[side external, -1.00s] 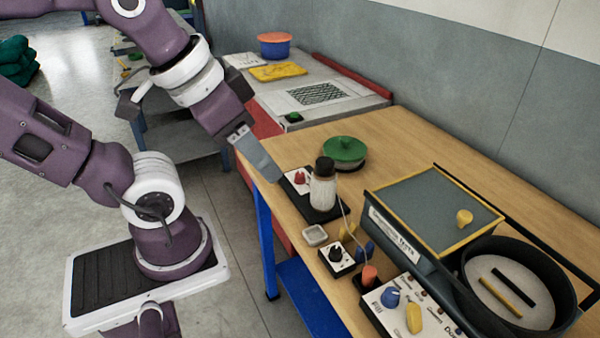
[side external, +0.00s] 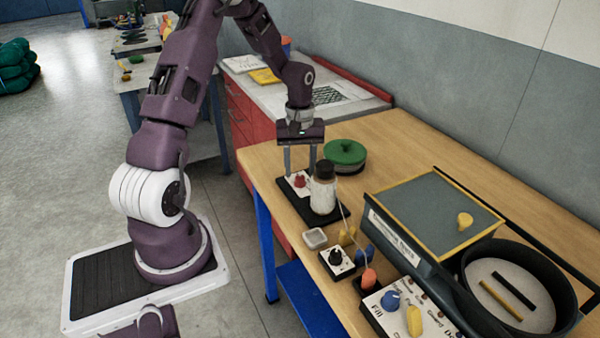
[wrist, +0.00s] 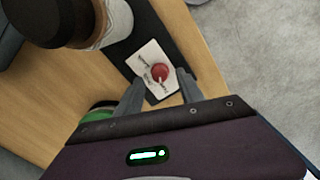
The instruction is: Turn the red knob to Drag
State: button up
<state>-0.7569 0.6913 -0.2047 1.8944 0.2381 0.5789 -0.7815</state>
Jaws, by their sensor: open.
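The red knob (side external: 299,181) sits on a small white labelled plate (side external: 292,188) on a black base, near the table's left edge. In the wrist view the knob (wrist: 161,73) shows from above, with small print around it that I cannot read clearly. My gripper (side external: 300,172) points down over the plate, its two fingers apart on either side of the knob. In the wrist view the open fingers (wrist: 160,95) are spread, with the knob ahead of and between them. I cannot tell whether either finger touches the knob.
A bottle with a dark cap (side external: 324,188) stands on the same black base, close to the right finger. A green lidded pot (side external: 345,155) is behind it. A black knob box (side external: 337,260) and a small tray (side external: 315,238) lie nearer the front.

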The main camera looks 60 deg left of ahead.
notch_tip(320, 180, down, 2)
jog(key=shift+f, duration=0.1)
jog(key=shift+c, duration=0.3)
grip_shut()
jog(key=shift+m, duration=0.3)
jog(key=m, duration=1.1)
jog(key=shift+m, duration=0.3)
